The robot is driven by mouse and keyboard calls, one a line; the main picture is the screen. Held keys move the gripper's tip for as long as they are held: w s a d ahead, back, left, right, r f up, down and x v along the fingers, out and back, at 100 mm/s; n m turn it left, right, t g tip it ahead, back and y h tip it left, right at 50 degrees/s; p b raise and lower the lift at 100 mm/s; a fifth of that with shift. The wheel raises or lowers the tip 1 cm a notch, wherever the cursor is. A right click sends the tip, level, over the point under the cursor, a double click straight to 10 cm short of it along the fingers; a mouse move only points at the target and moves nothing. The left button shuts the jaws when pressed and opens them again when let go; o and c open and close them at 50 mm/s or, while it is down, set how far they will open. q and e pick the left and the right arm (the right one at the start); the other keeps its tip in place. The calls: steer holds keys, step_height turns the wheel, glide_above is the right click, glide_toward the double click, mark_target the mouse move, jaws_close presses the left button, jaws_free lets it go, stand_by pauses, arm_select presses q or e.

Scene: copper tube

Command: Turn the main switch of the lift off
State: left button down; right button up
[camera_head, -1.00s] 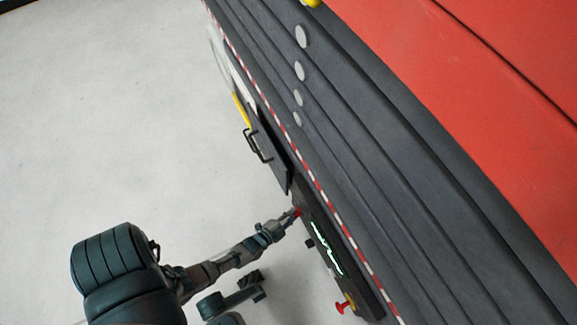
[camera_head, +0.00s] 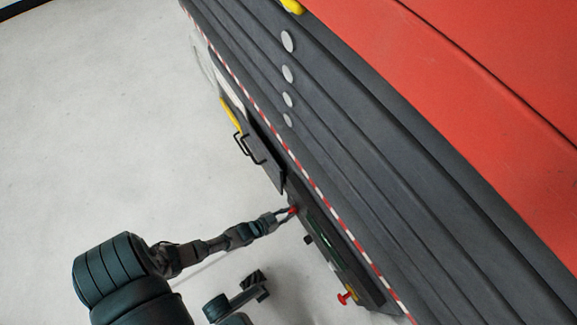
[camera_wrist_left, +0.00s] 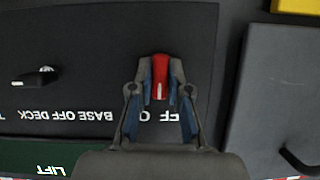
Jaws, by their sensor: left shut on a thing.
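The red main switch (camera_head: 292,210) sits on the dark control panel on the side of the lift (camera_head: 400,150). In the left wrist view the red switch handle (camera_wrist_left: 160,78) lies lengthwise up and down the picture, with partly covered white lettering below it. My left gripper (camera_head: 287,212) reaches the panel, and its two fingers (camera_wrist_left: 160,92) are shut on the switch handle, one on each side. The base-off-deck selector (camera_wrist_left: 36,77), a black knob, is to the left of it.
A red emergency button (camera_head: 345,297) and a dark green display strip (camera_head: 322,232) are lower on the panel. A dark box with a handle (camera_head: 262,160) stands out beside the switch. The light floor (camera_head: 100,130) left of the lift is clear.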

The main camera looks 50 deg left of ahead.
arm_select(q)
steer(key=shift+s+f, duration=0.15)
steer(key=shift+f, duration=0.05)
stand_by(0.4)
steer(key=c, duration=1.1)
jaws_free()
steer(key=shift+r, duration=0.15)
steer(key=v, duration=1.1)
steer(key=shift+s+a+r, duration=0.1)
steer(key=shift+s+a, duration=0.05)
steer(key=shift+s, duration=0.2)
